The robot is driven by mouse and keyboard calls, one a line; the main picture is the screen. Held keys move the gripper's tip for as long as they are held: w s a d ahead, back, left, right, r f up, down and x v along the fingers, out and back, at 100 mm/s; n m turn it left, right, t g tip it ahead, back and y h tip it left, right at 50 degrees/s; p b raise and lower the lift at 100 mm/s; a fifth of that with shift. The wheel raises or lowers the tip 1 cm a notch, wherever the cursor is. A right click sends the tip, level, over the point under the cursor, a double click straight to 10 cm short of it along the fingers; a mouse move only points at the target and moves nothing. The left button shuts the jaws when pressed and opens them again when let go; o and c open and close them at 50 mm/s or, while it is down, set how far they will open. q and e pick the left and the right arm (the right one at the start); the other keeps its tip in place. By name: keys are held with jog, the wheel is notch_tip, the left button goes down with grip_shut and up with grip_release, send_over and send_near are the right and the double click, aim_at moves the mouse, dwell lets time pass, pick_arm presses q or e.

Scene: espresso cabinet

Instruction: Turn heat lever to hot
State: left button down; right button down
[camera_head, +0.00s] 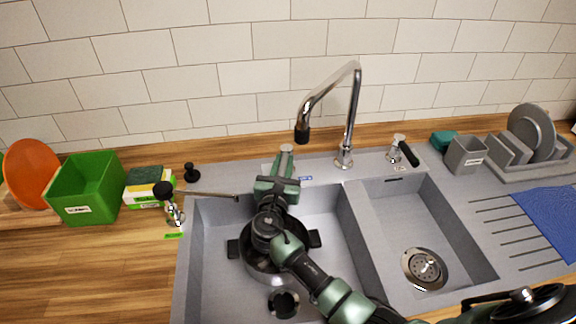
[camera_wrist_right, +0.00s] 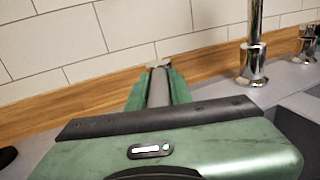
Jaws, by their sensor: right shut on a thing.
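The heat lever (camera_head: 286,149) is a grey and metallic handle standing at the back rim of the sink, left of the tap. A small blue label lies beside its base. My right gripper (camera_head: 279,171) reaches over the left basin from the front and is shut on the lever. In the right wrist view the lever (camera_wrist_right: 159,87) shows as a grey rod between the two green fingers (camera_wrist_right: 158,82). The lever's base is hidden behind the gripper. My left gripper is not in view.
The curved tap (camera_head: 352,110) stands close on the right, with another black-tipped handle (camera_head: 408,153) beyond it. A metal dispenser (camera_head: 174,210), sponges (camera_head: 146,175) and a green box (camera_head: 87,190) stand left.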

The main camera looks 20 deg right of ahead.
jog(key=shift+w+a+m+g+h+b, duration=0.2)
jog(key=shift+a+m+g+h+b, duration=0.2)
jog(key=shift+m+g+h, duration=0.35)
jog(key=shift+h, duration=0.35)
jog(key=c, duration=1.3)
grip_release()
jog(key=shift+p+v, duration=1.45)
jog(key=shift+v, duration=2.4)
